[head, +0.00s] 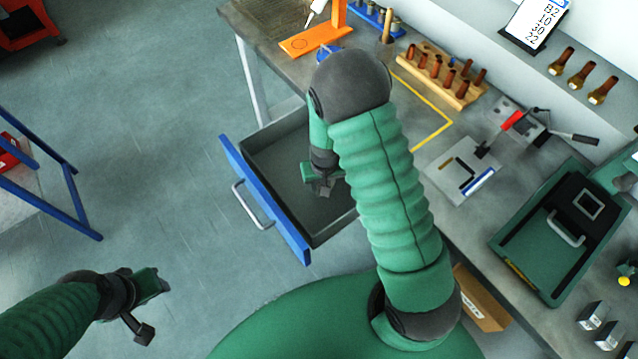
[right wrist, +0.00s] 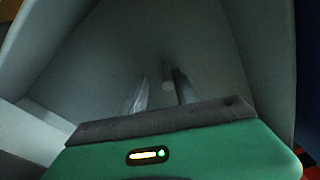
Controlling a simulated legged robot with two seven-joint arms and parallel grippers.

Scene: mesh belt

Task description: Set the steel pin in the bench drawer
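The bench drawer (head: 270,235) is pulled open, with a blue front and grey inside. My right gripper (head: 322,190) points down inside it. In the right wrist view its two fingers (right wrist: 163,88) stand apart, with grey drawer surfaces around them. No pin is clearly visible in the head view, where my arm hides part of the drawer. My left gripper (head: 155,308) is open and empty above the floor at lower left.
The bench top (head: 290,72) carries an orange stand (head: 312,40), a wooden peg rack (head: 438,78), a toggle clamp fixture (head: 510,125) and a green case (head: 560,235). A blue-framed cart (head: 70,195) stands at far left. The floor left of the drawer is clear.

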